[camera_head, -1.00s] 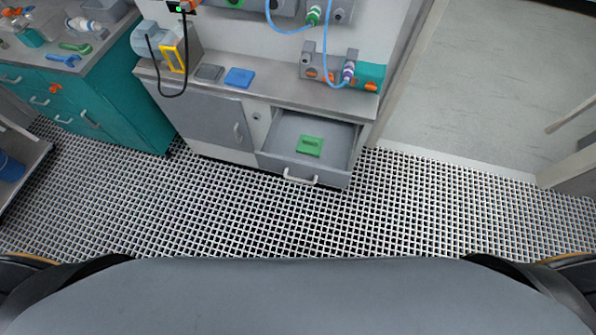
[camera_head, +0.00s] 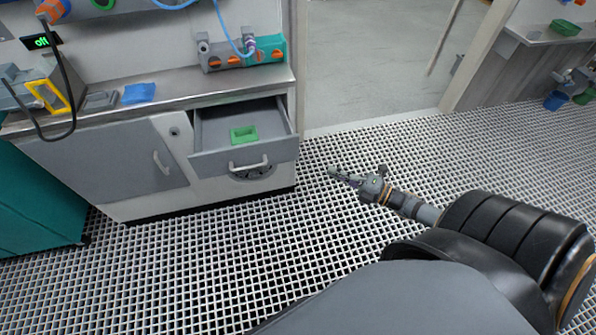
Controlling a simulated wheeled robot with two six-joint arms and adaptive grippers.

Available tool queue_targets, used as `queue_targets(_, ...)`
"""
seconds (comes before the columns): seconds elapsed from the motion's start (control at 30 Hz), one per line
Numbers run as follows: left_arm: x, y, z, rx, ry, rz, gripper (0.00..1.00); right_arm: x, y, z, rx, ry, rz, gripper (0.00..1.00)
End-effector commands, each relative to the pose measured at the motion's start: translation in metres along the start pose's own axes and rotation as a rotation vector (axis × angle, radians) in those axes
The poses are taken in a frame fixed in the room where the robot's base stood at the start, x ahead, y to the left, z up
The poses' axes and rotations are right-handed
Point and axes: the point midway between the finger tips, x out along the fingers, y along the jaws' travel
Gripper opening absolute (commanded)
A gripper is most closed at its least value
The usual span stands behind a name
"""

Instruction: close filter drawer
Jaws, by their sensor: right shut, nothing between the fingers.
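The filter drawer (camera_head: 214,162) is a grey drawer in the white cabinet, pulled open, with a white bar handle (camera_head: 248,165) on its front. A green block (camera_head: 243,134) lies inside it. My right gripper (camera_head: 333,171) is shut and empty, to the right of the drawer front and apart from it, above the grid floor. My left gripper is not in view.
The counter (camera_head: 180,90) above holds a blue cloth-like pad (camera_head: 139,93) and a teal-grey valve unit (camera_head: 271,49). A closed cabinet door (camera_head: 115,160) is left of the drawer. The grid floor (camera_head: 240,240) in front is clear. A doorway is at the right.

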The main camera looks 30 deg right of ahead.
Motion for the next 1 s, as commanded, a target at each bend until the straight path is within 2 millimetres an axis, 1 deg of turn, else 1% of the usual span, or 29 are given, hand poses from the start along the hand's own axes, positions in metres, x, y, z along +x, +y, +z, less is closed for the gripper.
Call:
queue_targets(0.03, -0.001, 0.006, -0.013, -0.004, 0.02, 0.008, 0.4, 0.0, 0.002, -0.001, -0.006, 0.005, 0.003, 0.0)
queue_targets(0.1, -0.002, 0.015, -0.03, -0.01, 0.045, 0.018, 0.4, 0.001, 0.003, -0.001, -0.004, 0.004, 0.003, 0.0)
queue_targets(0.2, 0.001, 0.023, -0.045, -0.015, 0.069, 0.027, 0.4, 0.009, 0.002, -0.001, -0.001, 0.001, 0.004, 0.0)
queue_targets(0.3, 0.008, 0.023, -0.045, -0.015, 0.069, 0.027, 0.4, 0.025, 0.0, 0.0, -0.001, 0.0, 0.006, 0.0)
queue_targets(0.47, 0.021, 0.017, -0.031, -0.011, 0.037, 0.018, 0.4, 0.06, -0.001, 0.0, -0.001, -0.001, 0.008, 0.0)
queue_targets(0.5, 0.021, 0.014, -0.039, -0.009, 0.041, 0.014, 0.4, 0.069, -0.001, 0.0, 0.0, -0.002, 0.007, 0.0)
queue_targets(0.57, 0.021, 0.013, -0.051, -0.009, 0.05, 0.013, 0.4, 0.082, 0.0, 0.001, -0.001, -0.003, 0.008, 0.0)
queue_targets(0.67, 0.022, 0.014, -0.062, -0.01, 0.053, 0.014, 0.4, 0.102, 0.0, 0.001, -0.001, -0.003, 0.006, 0.0)
queue_targets(0.7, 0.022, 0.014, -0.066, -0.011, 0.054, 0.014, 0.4, 0.107, 0.001, 0.006, -0.003, -0.004, 0.004, 0.0)
queue_targets(0.8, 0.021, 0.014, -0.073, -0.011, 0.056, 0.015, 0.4, 0.117, 0.001, 0.017, -0.002, -0.004, 0.002, 0.0)
queue_targets(1.0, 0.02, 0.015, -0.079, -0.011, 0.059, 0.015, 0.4, 0.128, 0.002, 0.027, 0.001, -0.001, 0.001, 0.0)
